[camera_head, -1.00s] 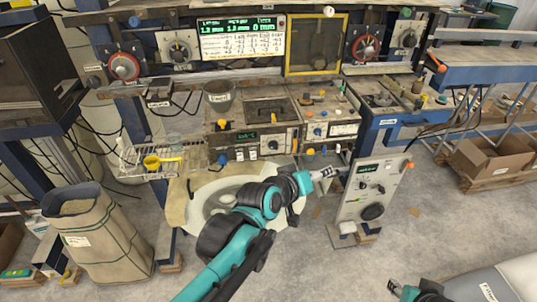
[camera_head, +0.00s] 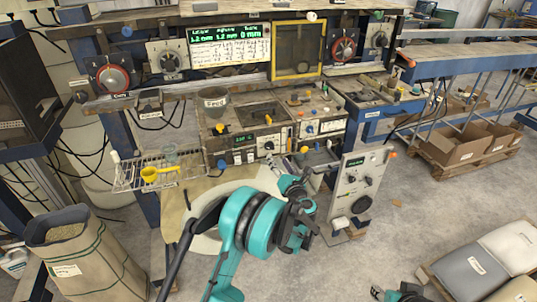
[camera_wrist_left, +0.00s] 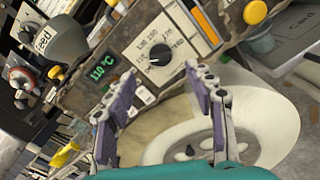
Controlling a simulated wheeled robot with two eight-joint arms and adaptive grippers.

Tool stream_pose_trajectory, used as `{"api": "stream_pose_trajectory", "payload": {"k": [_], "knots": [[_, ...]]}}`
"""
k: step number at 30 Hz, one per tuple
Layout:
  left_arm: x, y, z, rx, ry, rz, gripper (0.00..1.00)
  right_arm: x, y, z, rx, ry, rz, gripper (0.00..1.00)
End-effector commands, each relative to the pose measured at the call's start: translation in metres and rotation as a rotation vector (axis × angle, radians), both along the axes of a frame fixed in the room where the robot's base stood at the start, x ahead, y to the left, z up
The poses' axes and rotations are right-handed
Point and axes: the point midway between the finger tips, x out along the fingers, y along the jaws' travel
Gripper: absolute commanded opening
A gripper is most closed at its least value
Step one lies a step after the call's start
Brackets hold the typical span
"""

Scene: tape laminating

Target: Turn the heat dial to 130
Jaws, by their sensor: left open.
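The heat dial (camera_wrist_left: 160,54) is a dark knob with a light pointer on a pale plate with printed numbers, on the front of the bench unit. A green display (camera_wrist_left: 103,74) beside it reads about 110 °C. In the head view the dial (camera_head: 268,146) is small, beside the green display (camera_head: 242,139). My left gripper (camera_wrist_left: 158,100) is open and empty; its purple-padded fingers point toward the dial without touching it. In the head view the left gripper (camera_head: 284,180) is just below the unit. My right gripper (camera_head: 398,291) is partly in view at the bottom edge.
A wire rack (camera_head: 130,176) with a yellow scoop (camera_head: 149,174) is at the left. A grey control box (camera_head: 360,180) stands at the right.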

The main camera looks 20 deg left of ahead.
Motion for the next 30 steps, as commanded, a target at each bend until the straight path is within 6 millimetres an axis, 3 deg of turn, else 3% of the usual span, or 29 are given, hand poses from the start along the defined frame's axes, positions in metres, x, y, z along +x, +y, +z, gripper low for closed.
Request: {"api": "stream_pose_trajectory", "payload": {"k": [15,26,30], "knots": [[0.058,0.041,-0.002,-0.003,0.001,0.005,0.54,0.0,0.0,-0.017,0.0,0.0,0.0,0.4],[0.063,0.044,-0.001,-0.003,0.0,0.003,0.54,0.0,0.0,-0.018,0.0,0.0,0.0,0.4],[0.063,0.044,-0.001,-0.002,0.001,0.003,0.17,0.0,0.0,-0.018,0.0,0.0,0.0,0.4]]}}
